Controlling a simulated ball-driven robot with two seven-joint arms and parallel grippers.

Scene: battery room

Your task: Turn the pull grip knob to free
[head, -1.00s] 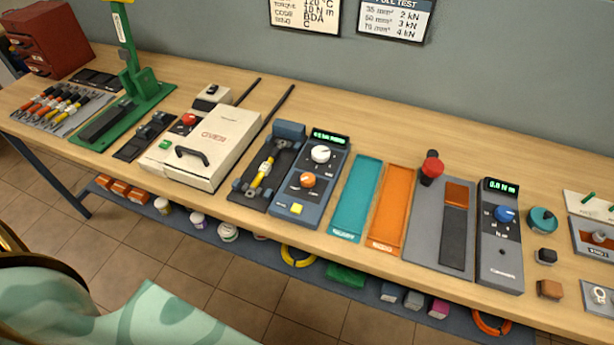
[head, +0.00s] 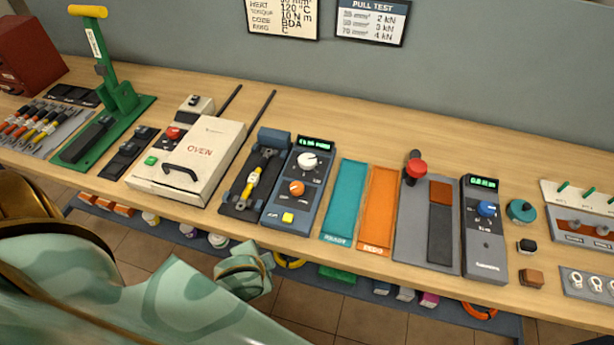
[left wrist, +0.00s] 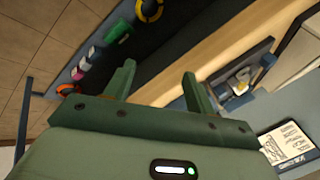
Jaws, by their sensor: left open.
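The pull tester's blue control box (head: 300,185) stands on the bench in the head view, with a lit green display. It has a white knob (head: 307,160) above an orange knob (head: 296,188) and a yellow button; I cannot read which is the pull grip knob. Left of it is the clamp bed (head: 240,199), holding a cable with a yellow sleeve (head: 254,181). My left gripper (head: 246,268) is below the bench's front edge, apart from the box. In the left wrist view its two fingers (left wrist: 158,85) are spread and empty. My right gripper is out of view.
A white oven (head: 190,160) and green press (head: 110,100) stand left of the tester. A teal tray (head: 345,200) and orange tray (head: 379,210) lie to its right, then a grey unit with a red knob (head: 416,168). A low shelf runs under the bench.

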